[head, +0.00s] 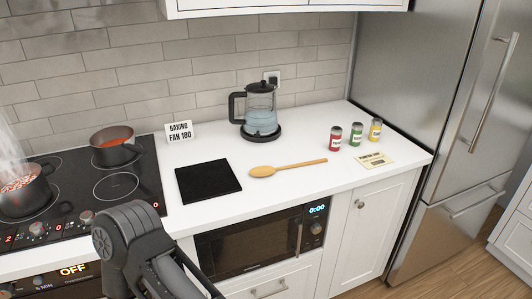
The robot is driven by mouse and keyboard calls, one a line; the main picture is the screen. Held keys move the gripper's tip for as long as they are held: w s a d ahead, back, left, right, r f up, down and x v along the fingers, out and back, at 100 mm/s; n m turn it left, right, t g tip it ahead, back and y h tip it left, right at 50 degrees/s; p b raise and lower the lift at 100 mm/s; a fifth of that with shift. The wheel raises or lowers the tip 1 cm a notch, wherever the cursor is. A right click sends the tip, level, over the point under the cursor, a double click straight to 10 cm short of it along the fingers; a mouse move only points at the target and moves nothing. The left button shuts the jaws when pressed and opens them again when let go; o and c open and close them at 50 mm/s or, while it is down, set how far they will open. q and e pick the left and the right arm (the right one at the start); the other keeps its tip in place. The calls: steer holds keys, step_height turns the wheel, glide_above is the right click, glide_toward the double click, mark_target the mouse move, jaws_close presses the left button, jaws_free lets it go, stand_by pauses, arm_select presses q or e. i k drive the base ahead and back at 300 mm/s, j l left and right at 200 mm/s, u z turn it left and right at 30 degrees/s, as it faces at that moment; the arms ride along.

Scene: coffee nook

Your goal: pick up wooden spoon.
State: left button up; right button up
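The wooden spoon (288,167) lies flat on the white countertop in the head view. Its bowl is on the left and its handle runs right and slightly back. Nothing touches or covers it. Dark grey links of one of my arms show at the lower left of centre, in front of the counter and well short of the spoon. No gripper fingers show for either arm.
A black square mat (208,181) lies left of the spoon. A glass kettle (261,115) stands behind it. Several spice jars (336,138) and a card (372,160) are at right. A hob (116,187) with a steaming pot (24,190) and another pot (116,148) is at left.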

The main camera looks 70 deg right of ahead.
mark_target(264, 171)
steer(key=k+l, duration=0.2)
steer(key=l, duration=0.3)
steer(key=k+l+u, duration=0.1)
steer(key=k+l, duration=0.15)
steer(key=l, duration=0.2)
steer(key=k+l, duration=0.25)
steer(key=l, duration=0.25)
steer(key=k+l+u, duration=0.1)
steer(key=k+l, duration=0.15)
steer(key=l, duration=0.2)
steer(key=k+l, duration=0.25)
steer(key=l, duration=0.2)
steer(key=k+l+u, duration=0.15)
steer(key=l, duration=0.3)
steer(key=k, duration=0.1)
